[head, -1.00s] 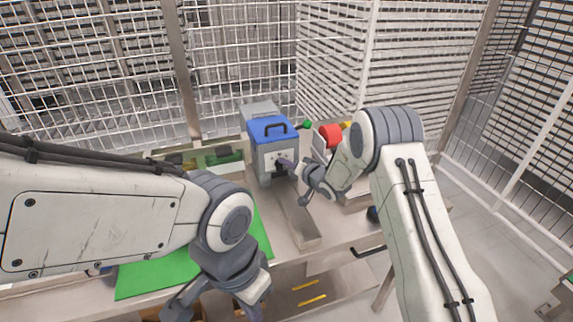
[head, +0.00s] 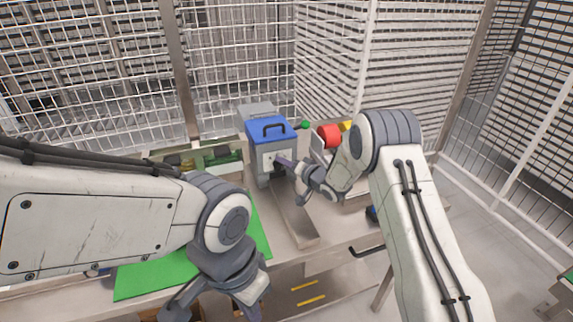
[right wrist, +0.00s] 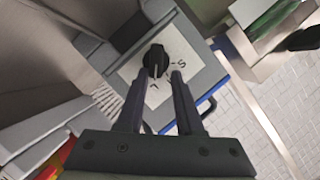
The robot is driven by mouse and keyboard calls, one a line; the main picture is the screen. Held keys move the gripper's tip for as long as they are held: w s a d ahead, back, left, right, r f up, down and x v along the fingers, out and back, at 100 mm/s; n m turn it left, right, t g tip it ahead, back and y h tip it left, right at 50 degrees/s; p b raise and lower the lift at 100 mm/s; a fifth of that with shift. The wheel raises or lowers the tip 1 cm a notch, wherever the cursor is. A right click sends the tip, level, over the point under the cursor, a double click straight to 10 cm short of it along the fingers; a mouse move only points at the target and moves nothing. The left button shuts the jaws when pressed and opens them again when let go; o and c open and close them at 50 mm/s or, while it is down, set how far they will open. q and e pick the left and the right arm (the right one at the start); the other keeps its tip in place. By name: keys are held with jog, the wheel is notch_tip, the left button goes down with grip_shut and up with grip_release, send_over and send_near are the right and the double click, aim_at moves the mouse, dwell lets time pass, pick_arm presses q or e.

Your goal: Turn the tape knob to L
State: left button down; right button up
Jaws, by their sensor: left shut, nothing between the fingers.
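The tape knob (right wrist: 155,60) is black and sits on a white panel (right wrist: 183,44) marked S and L. A pale mark on the knob seems to point down in the right wrist view, roughly toward the L; its exact angle is hard to tell. The panel is on the front of a grey machine with a blue lid (head: 270,130). My right gripper (right wrist: 160,76) is open, its tips close to the knob; I cannot tell whether they touch it. It also shows at the machine's front in the head view (head: 280,161). My left gripper (head: 254,312) is shut and empty, low near the table front.
A green mat (head: 150,280) covers the table at left. A grey metal tray (head: 294,220) runs forward below the machine. A red cylinder (head: 329,135) and a green ball (head: 305,124) are right of the machine. Mesh fences stand behind and at right.

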jog(key=shift+w+d+f, duration=0.1)
jog(key=shift+f, duration=0.15)
jog(key=shift+d, duration=0.1)
jog(key=shift+s+d, duration=0.2)
jog(key=shift+s, duration=0.05)
jog(key=b+v, duration=0.2)
jog(key=v, duration=0.8)
jog(key=shift+a+r, duration=0.2)
jog(key=shift+a, duration=0.05)
jog(key=shift+a, duration=0.1)
